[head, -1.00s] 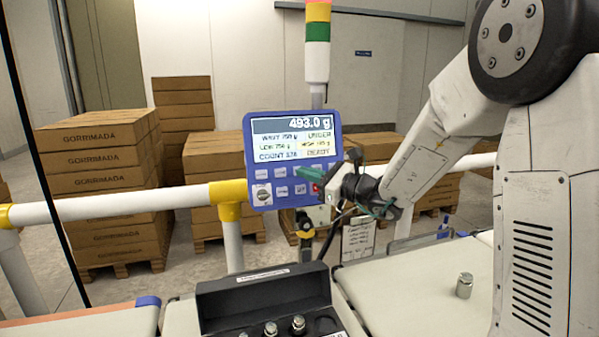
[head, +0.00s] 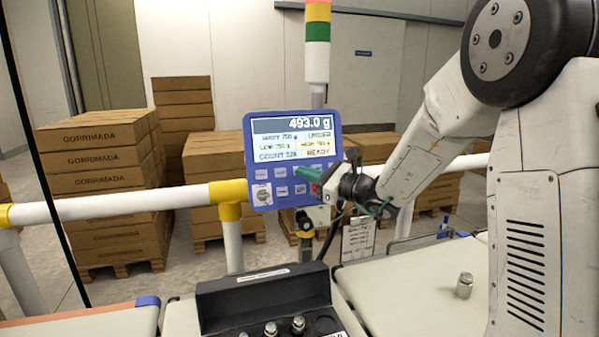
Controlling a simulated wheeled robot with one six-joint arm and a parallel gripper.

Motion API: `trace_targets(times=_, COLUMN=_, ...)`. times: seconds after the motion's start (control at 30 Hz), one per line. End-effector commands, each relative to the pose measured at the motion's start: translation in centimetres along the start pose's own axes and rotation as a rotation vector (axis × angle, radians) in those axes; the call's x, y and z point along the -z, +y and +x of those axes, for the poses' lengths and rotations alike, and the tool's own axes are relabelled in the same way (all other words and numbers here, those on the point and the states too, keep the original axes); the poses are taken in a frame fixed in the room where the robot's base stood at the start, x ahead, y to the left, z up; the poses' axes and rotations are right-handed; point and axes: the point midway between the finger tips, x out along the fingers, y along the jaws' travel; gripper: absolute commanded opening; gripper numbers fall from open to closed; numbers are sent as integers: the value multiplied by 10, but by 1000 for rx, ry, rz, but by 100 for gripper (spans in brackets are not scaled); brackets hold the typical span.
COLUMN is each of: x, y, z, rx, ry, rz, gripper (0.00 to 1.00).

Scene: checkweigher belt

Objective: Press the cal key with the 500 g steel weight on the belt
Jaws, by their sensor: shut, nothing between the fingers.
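The blue control panel (head: 249,140) stands behind the belt, with a lit screen reading 493.0 g and READY above rows of keys. My gripper (head: 308,179) is shut and empty, its fingertips at the right part of the panel's keys. It covers some keys, and I cannot tell whether it touches one. The key labels are too small to read, so I cannot pick out the cal key. The steel weight (head: 464,286) stands upright on the pale belt (head: 405,290) at the right.
A black weight case (head: 255,290) with several steel weights stands front centre. A white and yellow rail (head: 130,201) runs behind the belt. A signal tower (head: 317,55) rises behind the panel. Stacked cartons (head: 98,185) stand at the back. A clipboard sheet (head: 358,236) hangs below my gripper.

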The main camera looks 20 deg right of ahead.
Motion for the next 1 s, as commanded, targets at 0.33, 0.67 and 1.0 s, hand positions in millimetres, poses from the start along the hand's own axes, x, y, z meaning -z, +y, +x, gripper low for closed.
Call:
trace_targets(times=0.33, x=1, y=-2, z=2, rx=0, ry=0, rz=-1, gripper=0)
trace_targets(times=0.67, x=-2, y=1, z=-2, rx=1, ry=0, rz=-1, gripper=0)
trace_targets(times=1.0, x=-7, y=7, z=-10, rx=0, ry=0, rz=0, gripper=0)
